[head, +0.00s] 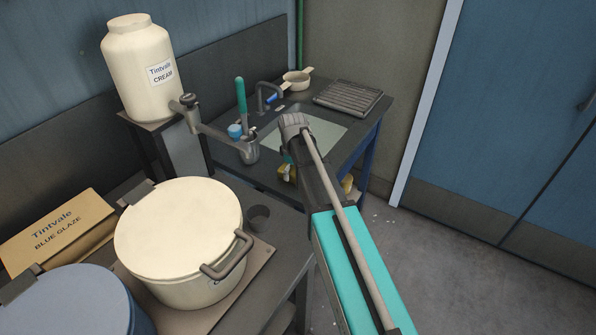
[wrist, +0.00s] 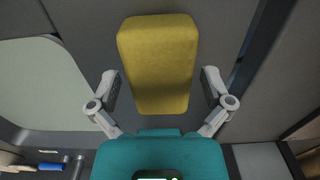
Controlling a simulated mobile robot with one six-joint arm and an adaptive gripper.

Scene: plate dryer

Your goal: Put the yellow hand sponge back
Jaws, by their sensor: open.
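The yellow hand sponge (wrist: 157,62) lies flat on a dark grey surface in the wrist view, its long side running away from my gripper. My gripper (wrist: 160,82) is open, with one finger on each side of the sponge and a gap to it on both sides. The sponge's near end reaches close to the teal gripper body; whether they touch cannot be told.
The sink counter (head: 225,158) holds a pale basin area (head: 325,132), a ribbed drying rack (head: 348,97), a tap (head: 268,92), a cream bowl (head: 297,79) and a cup with a teal-handled brush (head: 241,98). Another yellow thing (head: 348,185) shows right of my arm.

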